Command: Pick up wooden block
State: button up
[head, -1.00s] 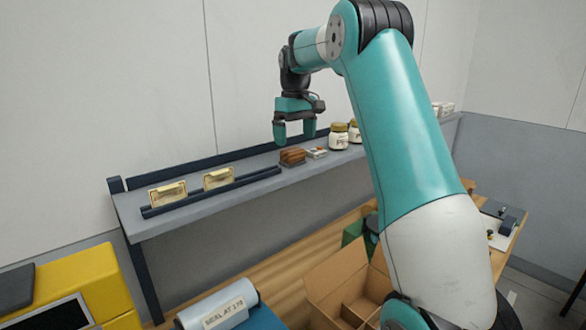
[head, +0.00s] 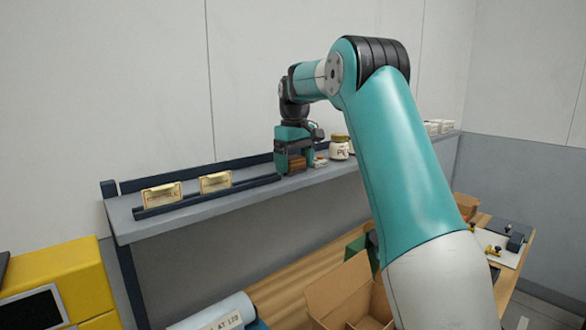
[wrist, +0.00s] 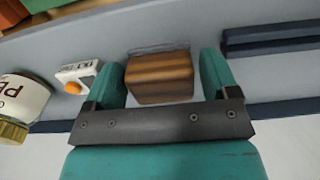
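The wooden block (wrist: 160,78) is brown and striped and sits on the grey shelf. In the wrist view it lies between the two teal fingers of my gripper (wrist: 163,85), with a gap visible on each side. In the head view the block (head: 297,163) shows between the fingertips of my gripper (head: 294,164), which points down at shelf level. The gripper is open around the block. The block's far side is partly hidden by the fingers in the head view.
A small white box with an orange spot (wrist: 80,76) and a jar (wrist: 20,106) stand close beside the gripper. A dark rail (head: 210,194) holds two gold labelled cards on the shelf (head: 240,205). An open cardboard box (head: 345,295) stands on the bench below.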

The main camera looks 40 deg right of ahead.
jog(key=c, duration=0.7)
jog(key=shift+o, duration=0.2)
jog(key=shift+r, duration=0.15)
notch_tip(320, 180, up, 13)
jog(key=p, duration=1.3)
notch_tip(320, 180, up, 7)
jog(key=b, duration=0.1)
send_over(295, 157)
jog(key=shift+s+a, duration=0.1)
jog(key=shift+a, duration=0.05)
